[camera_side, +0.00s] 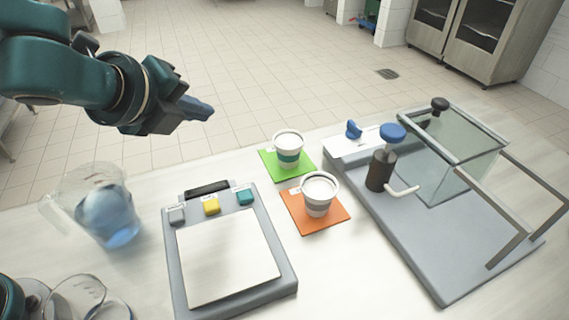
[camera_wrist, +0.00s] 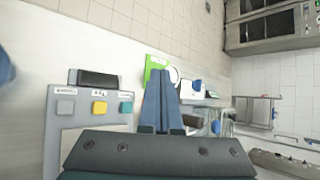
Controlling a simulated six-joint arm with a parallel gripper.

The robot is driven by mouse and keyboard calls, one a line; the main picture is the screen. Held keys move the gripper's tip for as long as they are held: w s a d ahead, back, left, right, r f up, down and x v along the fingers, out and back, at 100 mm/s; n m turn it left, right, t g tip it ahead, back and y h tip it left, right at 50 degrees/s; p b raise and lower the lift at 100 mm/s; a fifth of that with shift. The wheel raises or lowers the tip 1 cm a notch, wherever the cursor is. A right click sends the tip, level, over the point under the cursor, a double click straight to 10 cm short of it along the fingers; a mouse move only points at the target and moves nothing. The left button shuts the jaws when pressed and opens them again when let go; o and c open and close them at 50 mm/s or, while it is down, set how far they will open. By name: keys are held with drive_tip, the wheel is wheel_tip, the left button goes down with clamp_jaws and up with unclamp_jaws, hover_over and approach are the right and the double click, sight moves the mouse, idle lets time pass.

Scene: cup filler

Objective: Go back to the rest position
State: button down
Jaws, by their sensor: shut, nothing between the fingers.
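My gripper (camera_side: 197,108) is shut and empty, raised in the air above the back left of the table in the side view. In the wrist view its closed fingers (camera_wrist: 161,84) point forward over the table and partly hide the green mat (camera_wrist: 150,66). A cup with a grey band (camera_side: 319,193) stands upright on the orange mat (camera_side: 300,222). Both cups are apart from my gripper.
A grey device with a white plate (camera_side: 230,262) and coloured buttons lies front centre. A jug of blue liquid (camera_side: 108,212) stands to its left, near clear glassware (camera_side: 75,300). A pump dispenser (camera_side: 380,170) and glass tank (camera_side: 455,155) sit on a grey base at right.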

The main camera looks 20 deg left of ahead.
drive_tip(key=s+a+r+n+g+y, duration=0.2)
drive_tip(key=s+a+r+n, duration=0.1)
drive_tip(key=s+a+n, duration=0.8)
drive_tip(key=s+d+f+n+g+h, duration=0.2)
drive_tip(key=s+f+n, duration=0.2)
drive_tip(key=n, duration=0.8)
drive_tip(key=s, duration=0.2)
drive_tip(key=shift+s+n, duration=0.3)
drive_tip(key=shift+n, duration=0.1)
drive_tip(key=shift+d, duration=0.1)
